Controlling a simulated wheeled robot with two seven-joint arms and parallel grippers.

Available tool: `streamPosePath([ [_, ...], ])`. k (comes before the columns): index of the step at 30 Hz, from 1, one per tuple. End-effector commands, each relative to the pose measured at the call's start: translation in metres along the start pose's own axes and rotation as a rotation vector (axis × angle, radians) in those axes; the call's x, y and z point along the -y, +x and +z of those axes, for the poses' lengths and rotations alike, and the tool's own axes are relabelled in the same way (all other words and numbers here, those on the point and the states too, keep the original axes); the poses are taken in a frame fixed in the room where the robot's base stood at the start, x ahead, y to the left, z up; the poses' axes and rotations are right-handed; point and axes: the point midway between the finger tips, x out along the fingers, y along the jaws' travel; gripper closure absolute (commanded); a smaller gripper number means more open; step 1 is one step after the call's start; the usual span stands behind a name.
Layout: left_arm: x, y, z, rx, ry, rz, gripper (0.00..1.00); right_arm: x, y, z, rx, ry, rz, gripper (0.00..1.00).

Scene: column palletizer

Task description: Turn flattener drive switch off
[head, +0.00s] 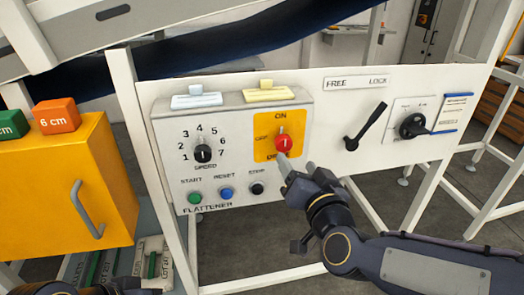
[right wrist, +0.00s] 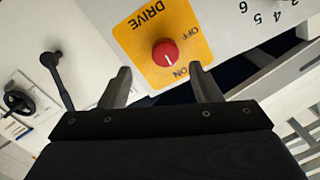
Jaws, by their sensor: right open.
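The flattener drive switch is a red round knob (head: 283,143) on a yellow plate (head: 263,150) marked ON above, OFF at the left and DRIVE below. Its pale mark stands about upright, in line with ON. My right gripper (head: 294,177) is just below and in front of the knob, its fingers partly overlapping each other in the head view. In the right wrist view the gripper (right wrist: 160,72) is open and empty, with the knob (right wrist: 165,53) ahead between the fingertips, apart from them. A dark part of my left arm shows at the bottom left; its jaws cannot be made out.
The flattener panel (head: 225,118) also bears a speed dial (head: 203,154) and green, blue and black buttons. A black FREE/LOCK lever (head: 367,127) and a rotary handle (head: 413,126) are to the right. A yellow cabinet (head: 60,185) stands at left.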

Motion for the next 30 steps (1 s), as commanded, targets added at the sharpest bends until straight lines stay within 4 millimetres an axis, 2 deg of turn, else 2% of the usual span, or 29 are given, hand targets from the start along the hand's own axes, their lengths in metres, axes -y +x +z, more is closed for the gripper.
streamPosePath([
  [7,0.001,0.001,0.001,0.0,0.0,0.0,0.64,0.008,0.019,-0.002,-0.049,-0.016,0.008,0.43],
  [18,-0.001,-0.001,-0.001,0.0,0.0,0.0,0.64,0.007,0.073,-0.004,-0.047,-0.015,0.006,0.43],
  [22,-0.001,-0.002,-0.001,0.0,0.0,0.0,0.64,0.007,0.081,-0.004,-0.046,-0.014,0.006,0.43],
  [30,-0.001,-0.002,-0.001,0.0,0.0,0.0,0.64,0.007,0.082,-0.005,-0.047,-0.013,0.005,0.43],
])
